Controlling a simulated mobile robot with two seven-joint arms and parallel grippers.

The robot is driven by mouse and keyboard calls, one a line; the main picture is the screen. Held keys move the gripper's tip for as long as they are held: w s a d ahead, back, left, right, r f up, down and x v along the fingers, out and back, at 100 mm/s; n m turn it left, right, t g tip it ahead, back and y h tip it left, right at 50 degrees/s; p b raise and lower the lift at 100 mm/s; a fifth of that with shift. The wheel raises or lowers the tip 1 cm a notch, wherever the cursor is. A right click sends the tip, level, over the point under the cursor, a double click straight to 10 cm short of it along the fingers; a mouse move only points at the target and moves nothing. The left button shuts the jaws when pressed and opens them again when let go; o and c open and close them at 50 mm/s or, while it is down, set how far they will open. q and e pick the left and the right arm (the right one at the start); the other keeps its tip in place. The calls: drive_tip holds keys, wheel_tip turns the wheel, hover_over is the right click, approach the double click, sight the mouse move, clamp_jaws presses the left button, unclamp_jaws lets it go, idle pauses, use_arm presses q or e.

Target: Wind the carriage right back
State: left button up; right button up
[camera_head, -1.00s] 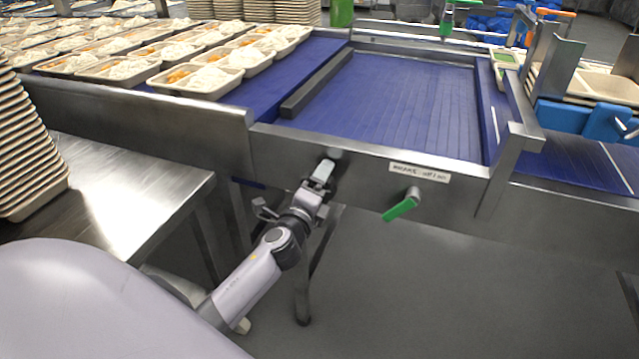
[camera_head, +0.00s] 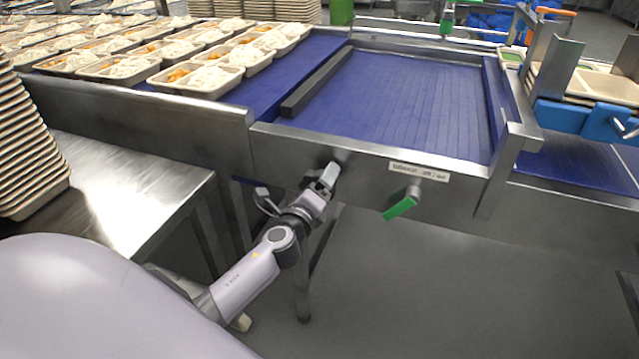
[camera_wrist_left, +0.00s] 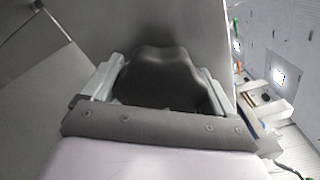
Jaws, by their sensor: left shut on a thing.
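In the head view the gripper mostly hides the knob. The blue belt section (camera_head: 400,105) lies above and behind the panel, with a dark bar (camera_head: 315,85) across its left end. I cannot tell for certain which part is the carriage. My right gripper is not in view.
A green lever (camera_head: 401,207) hangs below a printed label (camera_head: 419,172), right of my left gripper. Filled trays (camera_head: 205,80) stand on the left belt. A steel table (camera_head: 110,190) with stacked empty trays (camera_head: 30,150) is at left. A blue fixture (camera_head: 585,120) stands at right.

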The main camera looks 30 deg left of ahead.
use_arm(q)
drive_tip(key=shift+a, duration=0.25)
drive_tip(key=o, duration=0.8)
drive_tip(key=shift+s+d, duration=0.1)
drive_tip(key=shift+s+d, duration=0.15)
drive_tip(key=shift+s, duration=0.45)
drive_tip(key=shift+v, duration=2.9)
